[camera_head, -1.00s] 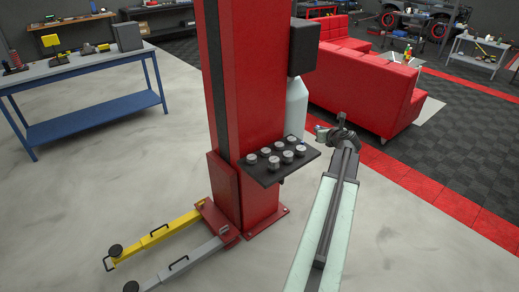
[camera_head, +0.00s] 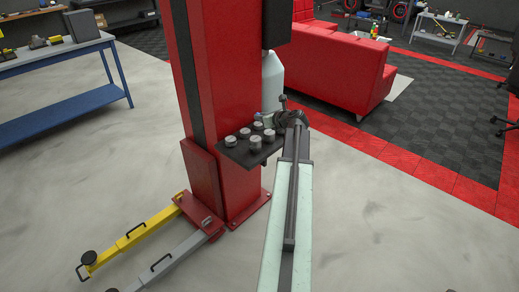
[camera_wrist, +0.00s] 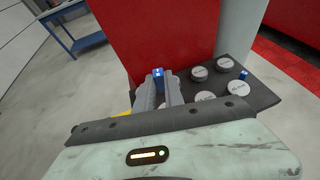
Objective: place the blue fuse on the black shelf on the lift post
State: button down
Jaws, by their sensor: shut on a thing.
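The black shelf (camera_head: 262,158) sticks out from the red lift post (camera_head: 195,75). Its dark surface also shows in the wrist view (camera_wrist: 262,92). My gripper (camera_head: 264,117) is at the shelf's back right side in the head view, seemingly above it. In the wrist view my gripper (camera_wrist: 158,82) is shut on a small blue fuse (camera_wrist: 158,73), which shows between the fingertips against the red post. The fuse's lower part is hidden by the fingers. I cannot tell whether it touches the shelf.
Several round, silver-topped pucks (camera_wrist: 199,73) stand on the shelf. Another small blue object (camera_wrist: 243,74) is near its far right edge. A pale cylinder (camera_head: 272,80) stands behind the shelf. Yellow (camera_head: 140,232) and grey lift arms lie low in front of the post.

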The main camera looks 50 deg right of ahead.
jog(key=n+y+b, duration=0.2)
jog(key=b, duration=0.3)
send_over(243, 154)
notch_tip(243, 154, down, 7)
jog(key=shift+t, duration=0.3)
notch_tip(243, 154, down, 10)
jog(key=b, duration=0.9)
jog(key=shift+s+f+b, duration=0.15)
jog(key=shift+f+b, duration=0.1)
jog(key=shift+b, duration=0.15)
jog(key=shift+r, duration=0.2)
jog(key=shift+f, duration=0.1)
jog(key=c, duration=1.8)
grip_release()
jog(key=shift+f, duration=0.1)
jog(key=shift+c, duration=0.2)
jog(key=shift+o, duration=0.6)
